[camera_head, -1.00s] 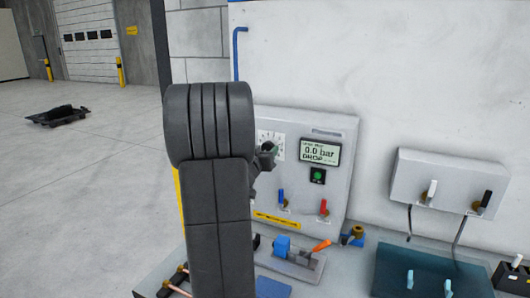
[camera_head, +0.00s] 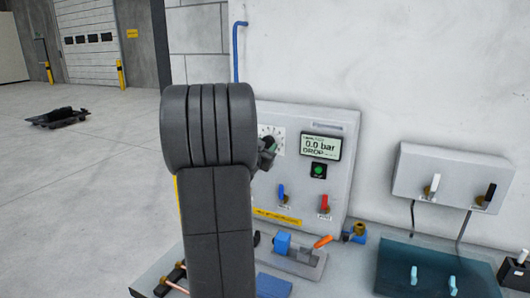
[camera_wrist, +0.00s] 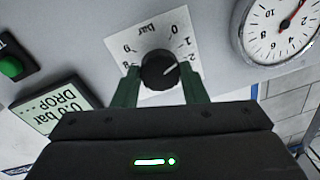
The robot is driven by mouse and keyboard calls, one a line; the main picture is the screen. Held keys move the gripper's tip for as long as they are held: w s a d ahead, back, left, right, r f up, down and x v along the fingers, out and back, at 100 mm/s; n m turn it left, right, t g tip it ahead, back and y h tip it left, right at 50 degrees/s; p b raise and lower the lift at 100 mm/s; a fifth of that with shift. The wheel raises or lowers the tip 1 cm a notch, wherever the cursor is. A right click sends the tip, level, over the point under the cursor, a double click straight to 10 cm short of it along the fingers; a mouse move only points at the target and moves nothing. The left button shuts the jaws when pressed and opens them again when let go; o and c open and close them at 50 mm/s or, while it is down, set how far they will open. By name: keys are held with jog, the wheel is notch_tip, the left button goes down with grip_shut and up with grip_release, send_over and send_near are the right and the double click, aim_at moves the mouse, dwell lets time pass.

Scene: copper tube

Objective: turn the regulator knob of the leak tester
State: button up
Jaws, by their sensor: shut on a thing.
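The leak tester (camera_head: 336,185) is a grey panel standing at the back of the bench. Its regulator knob (camera_wrist: 158,70) is round and black, on a white scale plate (camera_wrist: 152,22) marked in bar. The knob's white line points toward the 2 in the wrist view. My gripper (camera_wrist: 160,76) has its green fingers on both sides of the knob and is shut on it.
A round pressure gauge (camera_wrist: 283,25) and a green button (camera_wrist: 11,67) flank the knob in the wrist view. Blue (camera_head: 282,193) and red (camera_head: 324,203) levers sit low on the panel. A clamp fixture (camera_head: 292,257) stands in front. A grey switch box (camera_head: 450,170) is at right.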

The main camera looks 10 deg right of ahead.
jog(key=m+b, duration=0.2)
jog(key=m, duration=0.1)
jog(key=m+b, duration=0.2)
jog(key=m, duration=0.1)
jog(key=shift+f+m, duration=0.2)
jog(key=shift+m, duration=0.2)
jog(key=m+b, duration=0.2)
jog(key=m, duration=0.1)
jog(key=shift+m+h, duration=0.3)
jog(key=shift+h, duration=0.1)
jog(key=shift+a+r+m+b, duration=0.1)
jog(key=shift+m+b, duration=0.55)
jog(key=shift+m, duration=0.85)
jog(key=o, duration=1)
jog(key=b+v, duration=0.2)
jog(key=v, duration=1.1)
jog(key=shift+s+a, duration=0.25)
jog(key=shift+a, duration=0.1)
jog(key=shift+w, duration=0.1)
